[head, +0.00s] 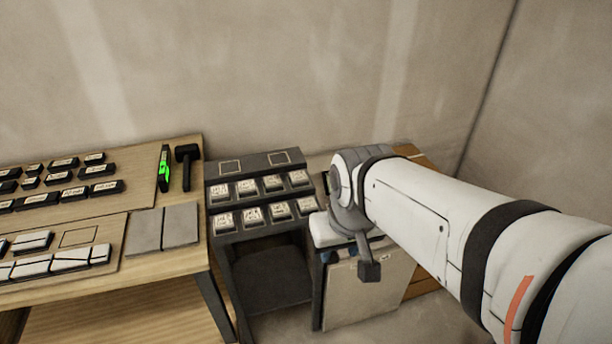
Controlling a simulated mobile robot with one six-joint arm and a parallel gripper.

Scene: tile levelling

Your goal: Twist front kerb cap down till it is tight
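My arm reaches in from the right and ends in a grey and white wrist above a pale upright panel (369,297). My gripper (338,252) is at the lower end of that wrist, mostly hidden by it. I cannot make out its fingers or whether they hold anything. Small dark blue parts show just under the wrist at the panel's top edge. I cannot tell whether these are caps or part of the gripper. The front kerb cap is not clearly visible, and the arm covers much of that area.
A dark rack (222,236) holds several pale labelled pieces, left of the wrist. A wooden bench (117,285) at left carries grey tiles (181,224), several black blocks, a green-lit tool (164,169) and a black mallet (187,166). Walls close off the back and right.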

